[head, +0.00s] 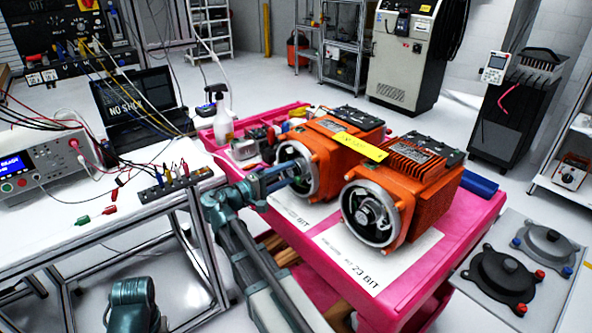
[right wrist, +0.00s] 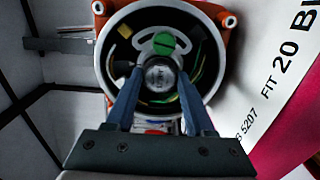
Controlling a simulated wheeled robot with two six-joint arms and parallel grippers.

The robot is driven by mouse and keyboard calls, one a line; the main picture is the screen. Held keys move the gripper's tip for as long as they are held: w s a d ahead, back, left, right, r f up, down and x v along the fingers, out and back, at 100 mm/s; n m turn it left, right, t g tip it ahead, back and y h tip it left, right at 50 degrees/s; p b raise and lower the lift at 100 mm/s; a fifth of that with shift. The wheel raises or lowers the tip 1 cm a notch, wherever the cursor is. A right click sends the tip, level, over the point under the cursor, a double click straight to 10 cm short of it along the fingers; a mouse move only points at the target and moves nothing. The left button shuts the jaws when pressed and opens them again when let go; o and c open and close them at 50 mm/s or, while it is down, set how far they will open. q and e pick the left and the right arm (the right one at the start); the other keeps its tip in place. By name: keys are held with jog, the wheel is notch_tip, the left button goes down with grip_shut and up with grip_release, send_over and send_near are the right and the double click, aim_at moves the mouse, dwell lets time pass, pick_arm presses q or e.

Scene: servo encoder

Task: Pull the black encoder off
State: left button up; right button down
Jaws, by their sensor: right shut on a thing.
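Two orange servo motors, a left one (head: 345,138) and a right one (head: 425,190), stand on a pink cart with their round silver-rimmed ends open toward me. My right gripper (head: 288,178) reaches into the end of the left motor. In the right wrist view, its two blue fingers (right wrist: 160,90) are shut on a small round encoder (right wrist: 160,75) with a silver face and dark sides, in the middle of the housing. A green piece (right wrist: 165,43) and thin wires lie around it. The encoder is still inside the ring.
White cards with bit labels (head: 375,262) lie on the pink cart (head: 460,232) under the motors. A white bench (head: 70,215) with instruments and leads stands left. A grey plate (head: 530,312) with two flanges is at right.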

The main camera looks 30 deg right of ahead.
jog(key=shift+a, duration=0.8)
jog(key=shift+a, duration=0.4)
jog(key=shift+s+a, duration=0.1)
jog(key=shift+a, duration=0.35)
jog(key=shift+s+a, duration=0.15)
jog(key=shift+a, duration=1.35)
jog(key=shift+s+a, duration=0.1)
jog(key=shift+a, duration=1.35)
